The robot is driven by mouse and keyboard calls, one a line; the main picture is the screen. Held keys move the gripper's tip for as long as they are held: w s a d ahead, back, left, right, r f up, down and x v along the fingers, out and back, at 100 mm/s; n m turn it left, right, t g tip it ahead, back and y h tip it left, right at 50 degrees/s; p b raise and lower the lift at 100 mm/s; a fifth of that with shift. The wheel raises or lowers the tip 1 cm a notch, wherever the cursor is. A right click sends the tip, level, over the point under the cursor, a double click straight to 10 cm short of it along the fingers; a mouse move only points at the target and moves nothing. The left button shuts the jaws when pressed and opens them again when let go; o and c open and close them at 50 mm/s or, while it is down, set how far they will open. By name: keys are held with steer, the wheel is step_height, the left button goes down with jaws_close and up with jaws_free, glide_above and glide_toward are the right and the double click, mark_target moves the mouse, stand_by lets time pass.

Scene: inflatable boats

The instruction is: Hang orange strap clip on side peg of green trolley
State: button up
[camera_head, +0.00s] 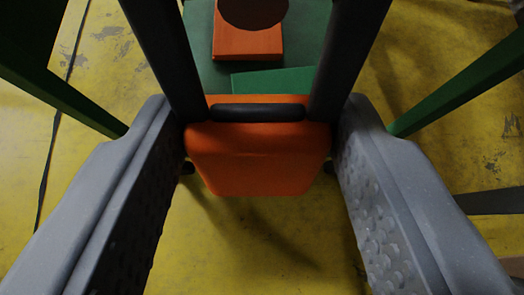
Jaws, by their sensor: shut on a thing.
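An orange clip (258,165), a block with a dark rounded bar across its upper part, sits between the two grey jaws of my gripper (258,138). My gripper is shut on it from both sides. Two dark bars or straps run up from the clip's top corners; I cannot tell what they join. Small dark knobs show at its lower left and right. The green trolley (302,20) shows beyond the clip, with a green bar on each side. I cannot make out its side peg for certain.
An orange block (232,42) with a dark brown round top lies beyond the clip, over the green surface. The floor (250,250) is worn yellow and looks clear below the clip. A dark line (50,160) runs along it at left, and a dark flat bar (490,202) shows at right.

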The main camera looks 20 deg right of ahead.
mark_target(257, 43)
steer(key=shift+w+d+f+b, duration=0.15)
steer(key=shift+w+d, duration=0.1)
steer(key=shift+w, duration=0.6)
steer(key=shift+w+d+r+b, duration=0.15)
steer(key=shift+w+d, duration=0.1)
steer(key=shift+w, duration=0.55)
steer(key=shift+x, duration=0.75)
steer(key=o, duration=1.1)
